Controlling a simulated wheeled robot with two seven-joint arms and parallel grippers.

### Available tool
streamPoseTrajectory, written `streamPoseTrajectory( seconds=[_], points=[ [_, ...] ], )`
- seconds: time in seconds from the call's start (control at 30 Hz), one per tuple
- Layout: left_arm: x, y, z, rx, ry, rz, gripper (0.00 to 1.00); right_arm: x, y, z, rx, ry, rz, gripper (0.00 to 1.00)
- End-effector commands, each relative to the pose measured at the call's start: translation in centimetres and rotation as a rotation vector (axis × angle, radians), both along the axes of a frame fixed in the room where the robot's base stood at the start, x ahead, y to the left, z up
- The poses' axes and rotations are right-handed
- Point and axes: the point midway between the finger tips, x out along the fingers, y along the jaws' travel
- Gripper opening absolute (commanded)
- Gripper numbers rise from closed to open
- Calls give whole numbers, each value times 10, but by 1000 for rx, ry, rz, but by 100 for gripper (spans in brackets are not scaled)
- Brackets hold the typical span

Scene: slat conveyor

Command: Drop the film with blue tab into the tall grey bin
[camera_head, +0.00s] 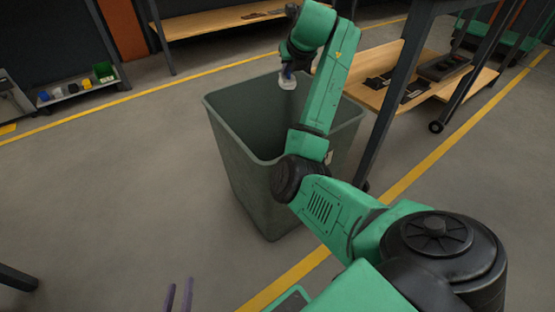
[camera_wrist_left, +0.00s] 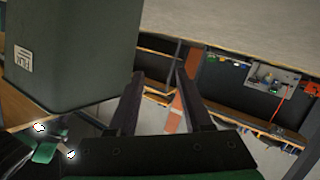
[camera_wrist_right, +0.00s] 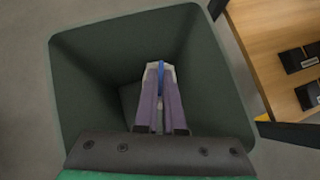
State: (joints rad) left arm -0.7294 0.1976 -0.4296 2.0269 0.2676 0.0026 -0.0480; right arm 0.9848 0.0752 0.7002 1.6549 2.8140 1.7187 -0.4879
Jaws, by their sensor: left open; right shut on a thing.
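The tall grey bin (camera_head: 243,175) stands on the floor in the middle of the head view, its mouth open upward. My right gripper (camera_head: 287,77) is over the bin's mouth, shut on the film with the blue tab (camera_wrist_right: 161,76). In the right wrist view the blue tab shows between the fingers (camera_wrist_right: 160,100), with the bin's walls (camera_wrist_right: 88,70) all around. The film's pale part is at the fingertips. My left gripper (camera_head: 179,296) is open and empty, low at the front of the head view. The left wrist view shows its spread fingers (camera_wrist_left: 160,98) near the labelled bin (camera_wrist_left: 75,45).
A wooden bench (camera_head: 372,90) with dark items stands right of the bin, behind a dark post (camera_head: 392,105). A low shelf (camera_head: 75,95) with small coloured things is at the far left. Open floor (camera_head: 110,190) lies left of the bin.

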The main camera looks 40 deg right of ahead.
Motion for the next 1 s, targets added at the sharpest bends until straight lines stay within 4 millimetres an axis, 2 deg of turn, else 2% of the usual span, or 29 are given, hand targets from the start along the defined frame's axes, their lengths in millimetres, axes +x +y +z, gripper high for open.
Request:
streamPoseTrajectory(
  seconds=[0.1, 0.4, 0.63, 1.0],
  points=[
    [16, 1, 15, -9, -65, 12, 50, 0, 0, -7, -1, 0, -1, 0],
    [49, 3, 58, -34, -217, 38, 50, 0, 0, -17, 0, 0, -1, 0],
    [66, 5, 87, -44, -314, 53, 50, 0, 0, -22, 0, 0, -1, 0],
    [92, 11, 156, -75, -517, 82, 50, 0, 0, -31, 0, 0, -1, 0]
  ],
)
